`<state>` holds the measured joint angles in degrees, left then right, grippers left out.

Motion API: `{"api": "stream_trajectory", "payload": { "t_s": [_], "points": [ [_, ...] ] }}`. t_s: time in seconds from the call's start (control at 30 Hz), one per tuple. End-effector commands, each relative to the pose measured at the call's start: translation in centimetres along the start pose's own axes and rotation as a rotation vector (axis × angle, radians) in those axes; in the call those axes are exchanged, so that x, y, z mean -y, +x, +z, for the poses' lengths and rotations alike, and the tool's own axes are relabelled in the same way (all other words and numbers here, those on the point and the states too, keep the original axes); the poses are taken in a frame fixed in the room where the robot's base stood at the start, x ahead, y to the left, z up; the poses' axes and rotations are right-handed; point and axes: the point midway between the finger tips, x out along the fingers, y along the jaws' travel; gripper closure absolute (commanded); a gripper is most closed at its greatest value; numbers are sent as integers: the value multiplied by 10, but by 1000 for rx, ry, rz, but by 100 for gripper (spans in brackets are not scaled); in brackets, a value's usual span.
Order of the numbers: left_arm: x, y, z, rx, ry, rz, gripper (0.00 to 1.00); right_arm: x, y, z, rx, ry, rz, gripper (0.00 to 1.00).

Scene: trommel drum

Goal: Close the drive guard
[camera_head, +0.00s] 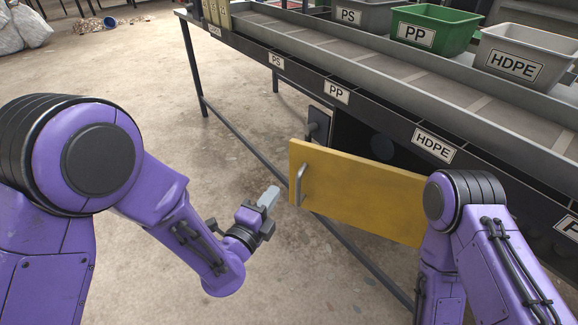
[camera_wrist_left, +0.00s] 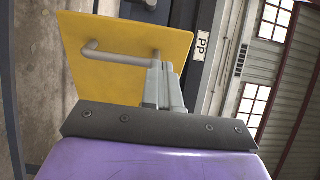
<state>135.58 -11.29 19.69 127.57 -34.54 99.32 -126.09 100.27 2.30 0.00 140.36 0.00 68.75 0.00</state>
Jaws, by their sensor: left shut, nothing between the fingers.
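The drive guard (camera_head: 350,188) is a yellow panel with a grey bar handle (camera_head: 299,184) near its left edge. It stands out from the dark side of the sorting line, with a dark recess behind it. My left gripper (camera_head: 271,196) is shut and empty, just left of the handle and a little apart from it in the head view. In the left wrist view the guard (camera_wrist_left: 110,28) and handle (camera_wrist_left: 115,55) lie beyond the fingers (camera_wrist_left: 158,72), whose tips overlap the handle's right end; contact cannot be told. My right arm covers the guard's right end; the right gripper is not visible.
The sorting line (camera_head: 330,75) runs along the right with labelled edges. A green PP bin (camera_head: 432,30) and a grey HDPE bin (camera_head: 525,53) stand on it. A thin leg (camera_head: 194,65) and a low rail are beneath. The concrete floor at left is open.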

Motion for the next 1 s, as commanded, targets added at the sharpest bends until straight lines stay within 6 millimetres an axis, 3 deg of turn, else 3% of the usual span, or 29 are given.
{"api": "stream_trajectory", "payload": {
  "t_s": [0.3,0.5,1.0],
  "points": [
    [-1,70,2,5,-5,0,100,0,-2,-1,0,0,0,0],
    [-1,98,2,4,-4,2,100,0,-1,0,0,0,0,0],
    [-2,106,3,1,-2,3,100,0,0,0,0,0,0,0]
  ]
}}
